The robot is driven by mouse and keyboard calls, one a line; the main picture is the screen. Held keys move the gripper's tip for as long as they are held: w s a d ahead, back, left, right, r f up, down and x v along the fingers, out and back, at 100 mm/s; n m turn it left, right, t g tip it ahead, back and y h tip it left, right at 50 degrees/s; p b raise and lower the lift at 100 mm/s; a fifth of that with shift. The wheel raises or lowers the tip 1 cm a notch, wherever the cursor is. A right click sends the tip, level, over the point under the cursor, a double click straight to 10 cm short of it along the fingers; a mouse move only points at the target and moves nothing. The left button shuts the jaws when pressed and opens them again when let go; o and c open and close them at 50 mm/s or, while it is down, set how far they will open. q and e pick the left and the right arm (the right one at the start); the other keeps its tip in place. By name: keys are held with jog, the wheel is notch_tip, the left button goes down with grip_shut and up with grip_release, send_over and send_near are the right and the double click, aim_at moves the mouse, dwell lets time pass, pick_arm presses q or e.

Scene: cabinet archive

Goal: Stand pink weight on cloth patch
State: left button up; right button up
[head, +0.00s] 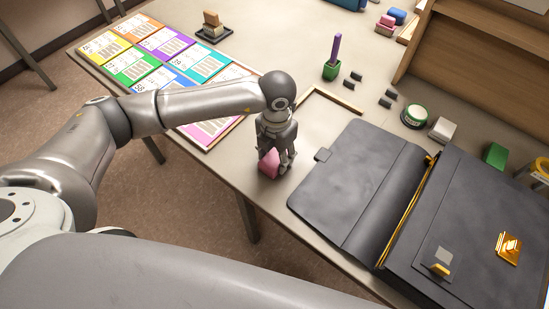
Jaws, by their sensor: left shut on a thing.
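My left gripper (277,160) points down near the front edge of the table and is shut on the pink weight (267,163). The weight shows between and left of the fingers, partly hidden by them. It is at or just above the table top; I cannot tell if it touches. I cannot make out the cloth patch for certain. My right gripper is not in view.
A dark open folder (356,181) lies just right of the gripper. Coloured cards (137,64) lie to the left. A thin frame (334,99), a green pot (331,71) and small dark blocks stand behind. Bare table (241,180) lies left of the weight.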

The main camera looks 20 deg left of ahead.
aim_at(276, 156)
pick_arm(q)
jog(key=shift+w+r, duration=0.1)
jog(key=shift+r, duration=0.05)
jog(key=shift+r+p, duration=1.4)
jog(key=shift+r, duration=1)
